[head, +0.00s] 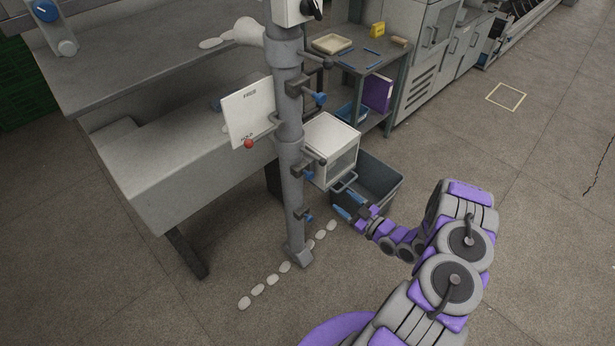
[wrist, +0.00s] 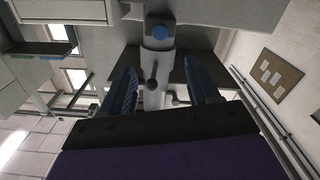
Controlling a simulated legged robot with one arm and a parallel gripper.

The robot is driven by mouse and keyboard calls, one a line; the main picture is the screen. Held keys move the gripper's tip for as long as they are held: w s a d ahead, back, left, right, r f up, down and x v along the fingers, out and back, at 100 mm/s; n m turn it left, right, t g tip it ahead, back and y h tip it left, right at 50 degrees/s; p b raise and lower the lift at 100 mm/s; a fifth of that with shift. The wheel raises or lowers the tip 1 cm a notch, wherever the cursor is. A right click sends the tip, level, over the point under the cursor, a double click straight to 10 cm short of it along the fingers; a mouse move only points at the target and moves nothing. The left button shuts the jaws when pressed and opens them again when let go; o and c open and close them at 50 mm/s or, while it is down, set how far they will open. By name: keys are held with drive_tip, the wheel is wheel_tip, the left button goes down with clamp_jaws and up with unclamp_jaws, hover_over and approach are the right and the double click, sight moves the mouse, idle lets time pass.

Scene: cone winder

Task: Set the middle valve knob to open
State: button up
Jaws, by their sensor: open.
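A grey upright post (head: 290,150) carries three blue valve knobs one above another, each on a dark block. The middle valve knob (head: 308,175) sits below the white sign, with the top knob (head: 320,98) above it and the bottom knob (head: 308,217) below. My gripper (head: 344,201), with blue fingers, is open and empty, right of the post and apart from the knobs. In the wrist view, the post shows between my open fingers (wrist: 163,75). A blue knob (wrist: 159,32) faces the camera beyond them; I cannot tell which one it is.
A white box (head: 331,140) with a handle and a grey bin (head: 385,185) stand behind the gripper. A red-ball lever (head: 249,144) sticks out by the white sign (head: 247,106). A grey bench is at left; pale ovals (head: 285,267) lie on the floor.

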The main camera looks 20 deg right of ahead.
sight(312, 177)
drive_tip(key=b+x, duration=0.2)
drive_tip(key=x, duration=1.5)
drive_tip(key=shift+w, duration=0.1)
drive_tip(key=shift+c, duration=0.2)
clamp_jaws()
